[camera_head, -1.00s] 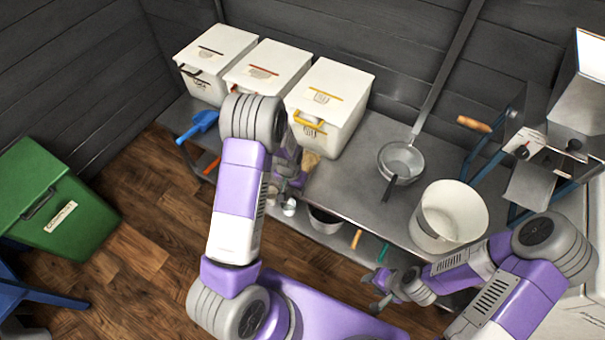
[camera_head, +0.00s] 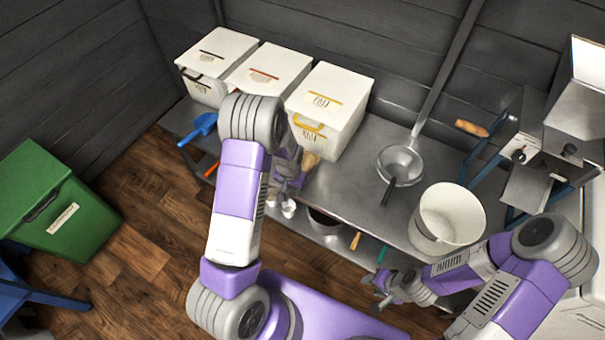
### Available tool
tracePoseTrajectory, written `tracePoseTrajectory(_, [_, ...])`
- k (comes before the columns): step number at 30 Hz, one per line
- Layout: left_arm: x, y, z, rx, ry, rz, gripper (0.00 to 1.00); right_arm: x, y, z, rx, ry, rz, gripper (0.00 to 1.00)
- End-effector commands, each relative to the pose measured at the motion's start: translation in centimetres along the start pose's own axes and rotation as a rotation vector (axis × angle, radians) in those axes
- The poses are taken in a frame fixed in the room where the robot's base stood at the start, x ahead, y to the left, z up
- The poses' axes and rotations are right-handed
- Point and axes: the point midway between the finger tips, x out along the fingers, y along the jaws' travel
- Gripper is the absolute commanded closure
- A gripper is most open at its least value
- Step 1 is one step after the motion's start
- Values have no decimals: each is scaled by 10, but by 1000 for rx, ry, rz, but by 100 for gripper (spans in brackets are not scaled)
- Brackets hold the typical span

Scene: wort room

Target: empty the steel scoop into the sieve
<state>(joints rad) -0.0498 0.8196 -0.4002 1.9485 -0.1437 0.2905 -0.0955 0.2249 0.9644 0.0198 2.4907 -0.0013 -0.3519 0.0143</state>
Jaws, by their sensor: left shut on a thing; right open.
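The sieve (camera_head: 402,160) is a round, shallow metal piece on the steel table, with its black handle (camera_head: 388,192) pointing to the front. My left gripper (camera_head: 289,183) is in front of the third white bin, left of the sieve and apart from it. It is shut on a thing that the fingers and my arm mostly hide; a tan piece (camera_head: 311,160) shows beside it. I cannot make out the steel scoop for certain. My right gripper (camera_head: 381,291) is open and empty, low in front of the table.
Three white bins (camera_head: 333,95) stand along the wall, with a blue scoop (camera_head: 203,125) at the left. A white bucket (camera_head: 447,218) stands right of the sieve, near a mill with a wooden handle (camera_head: 472,128). A green bin (camera_head: 50,205) is on the floor.

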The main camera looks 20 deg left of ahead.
Motion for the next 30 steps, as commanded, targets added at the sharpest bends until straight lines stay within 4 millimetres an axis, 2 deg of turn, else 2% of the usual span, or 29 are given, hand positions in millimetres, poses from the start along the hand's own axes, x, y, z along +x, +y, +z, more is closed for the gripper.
tracePoseTrajectory(1, [-8,0,-1,0,1,0,100,-6,-2,0,0,0,0,57])
tracePoseTrajectory(13, [-39,0,-2,0,2,0,100,-29,-11,1,0,0,0,57])
tracePoseTrajectory(22, [-41,0,-2,0,1,0,100,-30,-11,1,0,0,0,57])
tracePoseTrajectory(23, [-41,0,-2,0,1,0,76,-30,-11,1,0,0,0,57])
tracePoseTrajectory(27, [-41,0,-2,0,1,0,98,-30,-11,1,0,0,0,57])
tracePoseTrajectory(30, [-41,0,-2,0,1,0,100,-30,-11,1,0,0,0,57])
